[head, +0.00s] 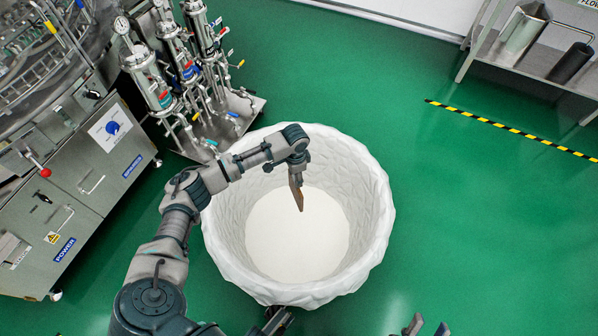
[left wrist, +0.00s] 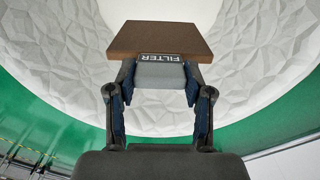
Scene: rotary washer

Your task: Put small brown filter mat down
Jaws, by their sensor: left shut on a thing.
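The small brown filter mat (head: 297,196) is a thin brown plate, seen nearly edge-on over the large white basin in the head view. In the left wrist view it is a flat brown board (left wrist: 155,37) with a "FILTER" label at its near edge. My left gripper (head: 299,175) is shut on the mat. In the left wrist view its fingers (left wrist: 158,76) stand at the mat's near end. The mat is held up over the basin's opening; its exact height is unclear. My right gripper (head: 427,326) shows only two separated tips at the bottom edge, with nothing visible between them.
The white basin (head: 381,215) has a faceted wall and a pale flat floor. A steel machine (head: 75,185) and a pipe stand (head: 205,95) are at left. A metal shelf (head: 555,70) is at upper right. Green floor (head: 480,220) is clear on the right.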

